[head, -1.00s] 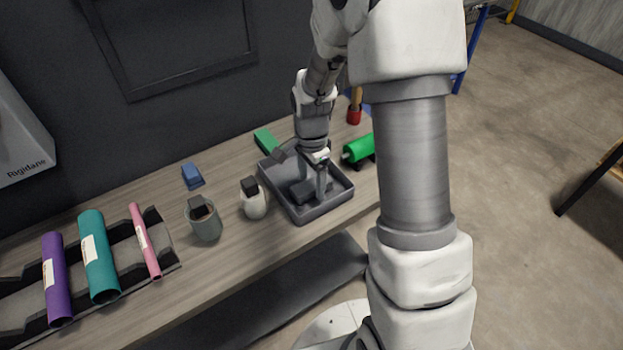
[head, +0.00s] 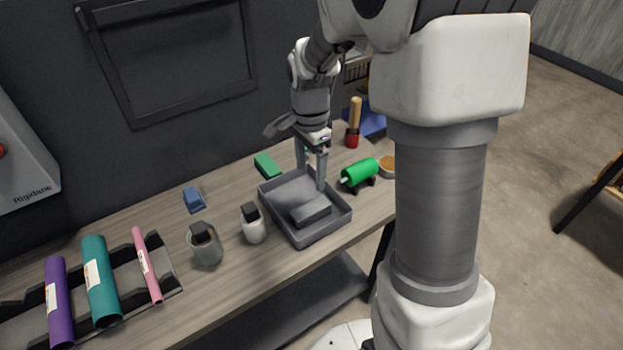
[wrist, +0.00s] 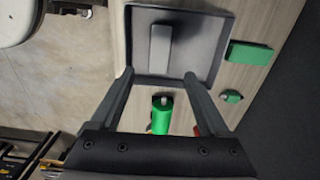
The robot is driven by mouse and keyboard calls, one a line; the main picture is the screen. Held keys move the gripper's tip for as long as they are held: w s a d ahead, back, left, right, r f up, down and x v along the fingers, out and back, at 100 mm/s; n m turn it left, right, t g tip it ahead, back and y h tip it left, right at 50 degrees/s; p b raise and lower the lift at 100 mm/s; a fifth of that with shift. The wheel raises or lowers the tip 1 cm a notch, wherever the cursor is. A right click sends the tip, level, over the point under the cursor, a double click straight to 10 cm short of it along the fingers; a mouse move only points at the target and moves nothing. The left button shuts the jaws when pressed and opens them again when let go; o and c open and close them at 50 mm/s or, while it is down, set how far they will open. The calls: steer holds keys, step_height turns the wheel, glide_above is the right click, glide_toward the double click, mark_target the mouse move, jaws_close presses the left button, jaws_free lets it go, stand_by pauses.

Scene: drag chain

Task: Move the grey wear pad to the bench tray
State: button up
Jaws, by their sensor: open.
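The grey wear pad (head: 311,210) is a dark grey block lying flat inside the bench tray (head: 325,230), towards its front. It also shows in the wrist view as a grey bar (wrist: 160,46) on the tray floor. The tray is grey with low walls and stands on the wooden bench. My gripper (head: 312,172) is open and empty over the back right part of the tray, apart from the pad. In the wrist view its two fingers (wrist: 159,75) are spread wide, with the pad beyond the tips.
A green cylinder (head: 360,172) on a dark stand is right of the tray, with a red-headed mallet (head: 353,125) behind. A green block (head: 266,165) lies behind the tray. A blue block (head: 193,200) lies farther left.

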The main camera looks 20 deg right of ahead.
steer(key=s+r+n+t, duration=0.5)
steer(key=s+r+n, duration=0.9)
steer(key=s, duration=0.5)
steer(key=shift+a+r+t, duration=0.2)
steer(key=shift+r+t, duration=0.1)
steer(key=shift+r, duration=0.45)
steer(key=shift+s, duration=0.1)
step_height(320, 180, up, 4)
steer(key=p, duration=0.4)
steer(key=shift+r, duration=0.15)
